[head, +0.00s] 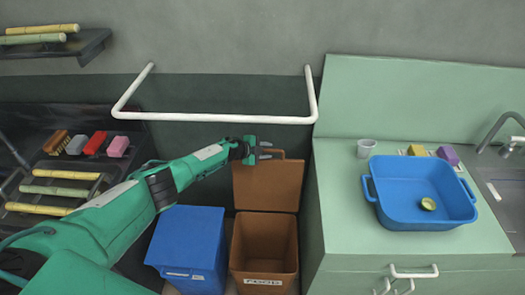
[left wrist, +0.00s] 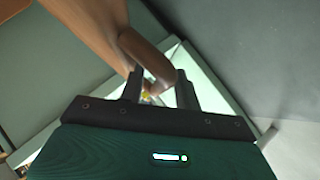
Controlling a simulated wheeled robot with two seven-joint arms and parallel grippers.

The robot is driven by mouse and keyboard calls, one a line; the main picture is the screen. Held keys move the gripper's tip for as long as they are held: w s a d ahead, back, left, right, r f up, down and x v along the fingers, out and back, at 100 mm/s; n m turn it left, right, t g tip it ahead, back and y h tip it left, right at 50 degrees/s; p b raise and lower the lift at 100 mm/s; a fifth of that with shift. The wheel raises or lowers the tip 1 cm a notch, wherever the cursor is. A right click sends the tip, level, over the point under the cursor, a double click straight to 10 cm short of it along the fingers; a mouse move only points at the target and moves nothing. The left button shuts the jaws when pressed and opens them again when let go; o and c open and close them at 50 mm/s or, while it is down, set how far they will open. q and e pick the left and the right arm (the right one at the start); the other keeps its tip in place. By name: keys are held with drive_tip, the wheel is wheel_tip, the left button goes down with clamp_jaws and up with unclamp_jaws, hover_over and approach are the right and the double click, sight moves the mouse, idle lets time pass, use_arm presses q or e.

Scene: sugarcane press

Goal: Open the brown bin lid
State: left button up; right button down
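The brown bin (head: 263,273) stands on the floor between the blue bin and the green counter. Its brown lid (head: 267,187) is raised upright at the back, and the bin's inside is visible. My left gripper (head: 268,151) is at the lid's upper edge. In the left wrist view, the curved brown handle (left wrist: 148,50) of the lid reaches between the two spread fingers (left wrist: 160,88). Gaps show beside the handle, so the fingers look open around it. My right gripper is in neither view.
A blue lidded bin (head: 188,242) stands left of the brown bin. A white rail (head: 215,117) runs along the wall above. A dark rack with cane pieces (head: 60,191) is at the left.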

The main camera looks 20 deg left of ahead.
use_arm(q)
drive_tip(key=shift+s+a+r+p, duration=0.1)
drive_tip(key=shift+s+a+p, duration=0.2)
drive_tip(key=shift+s+p, duration=0.05)
drive_tip(key=p+v, duration=0.2)
drive_tip(key=v, duration=1.1)
drive_tip(key=shift+d+r, duration=0.1)
drive_tip(key=shift+d, duration=0.05)
